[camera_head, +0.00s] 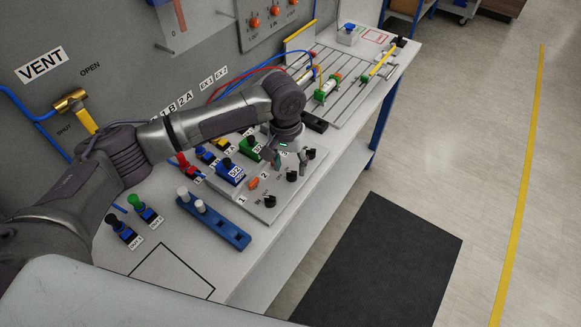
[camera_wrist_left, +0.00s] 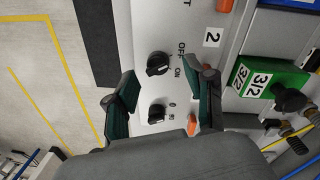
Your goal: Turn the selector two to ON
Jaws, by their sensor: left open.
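Selector two is a black rotary knob on a pale panel, beside a "2" label. It shows in the head view (camera_head: 292,176) and, with OFF and ON marks, in the left wrist view (camera_wrist_left: 158,63). Which mark it points at is too small to tell. My left gripper (camera_head: 289,157) is over the panel, fingers pointing down, a little beyond selector two. In the left wrist view my left gripper (camera_wrist_left: 163,88) has its two green-padded fingers apart and empty. Selector two lies just past the fingertips there. My right gripper is not in view.
Another black knob (camera_wrist_left: 156,113), marked 0 and 90, shows between the fingers. A third knob (camera_head: 270,201) sits nearer on the panel. A blue rack (camera_head: 222,222) with white pegs is closer.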

